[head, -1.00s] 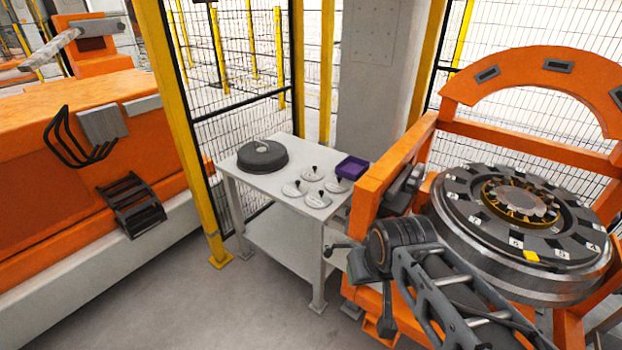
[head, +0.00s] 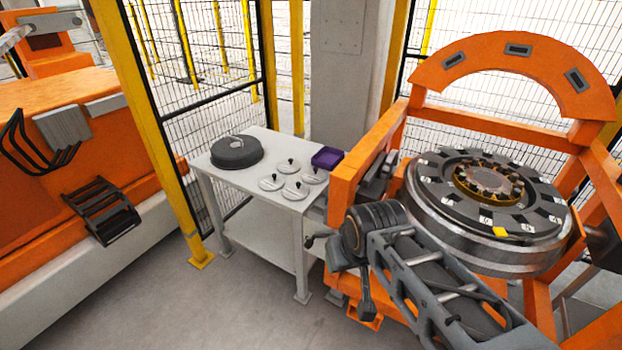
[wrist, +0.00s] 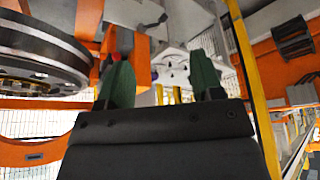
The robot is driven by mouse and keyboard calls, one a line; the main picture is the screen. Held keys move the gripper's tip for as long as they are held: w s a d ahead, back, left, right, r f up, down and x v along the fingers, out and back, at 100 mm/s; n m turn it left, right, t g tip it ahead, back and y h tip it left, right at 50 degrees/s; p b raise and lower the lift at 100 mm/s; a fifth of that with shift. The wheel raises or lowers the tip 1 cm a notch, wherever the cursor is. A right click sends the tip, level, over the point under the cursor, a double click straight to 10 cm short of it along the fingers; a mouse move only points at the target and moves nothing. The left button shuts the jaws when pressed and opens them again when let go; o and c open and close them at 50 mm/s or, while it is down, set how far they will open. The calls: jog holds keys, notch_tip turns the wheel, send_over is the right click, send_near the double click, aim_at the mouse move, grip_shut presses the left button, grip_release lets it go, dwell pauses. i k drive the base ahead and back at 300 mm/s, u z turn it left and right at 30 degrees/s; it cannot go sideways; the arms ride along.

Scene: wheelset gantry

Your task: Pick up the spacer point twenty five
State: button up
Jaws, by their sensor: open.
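Several pale, flat discs with dark knobs, which look like the spacers, lie on the white table; one is the front disc (head: 295,191). I cannot read which is point twenty five. They also show small and tilted in the wrist view, around one disc (wrist: 181,66). My gripper (wrist: 160,80) shows two green fingers spread apart with nothing between them. The table lies beyond the fingers, so my gripper is well apart from the discs. In the head view my arm reaches in front of the orange frame, right of the table.
The white table (head: 250,180) also bears a large dark round lid (head: 237,152) and a purple tray (head: 327,157). The orange gantry frame (head: 345,190) with a large wheel (head: 490,245) stands close to the table's right. Yellow-posted mesh fencing (head: 215,115) runs behind. Floor in front is clear.

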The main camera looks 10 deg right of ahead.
aim_at(315, 176)
jog(key=u, duration=0.5)
jog(key=i, duration=0.6)
jog(key=u, duration=0.8)
jog(key=i, duration=0.8)
jog(key=z, duration=0.45)
jog(key=i, duration=0.85)
jog(key=z, duration=0.55)
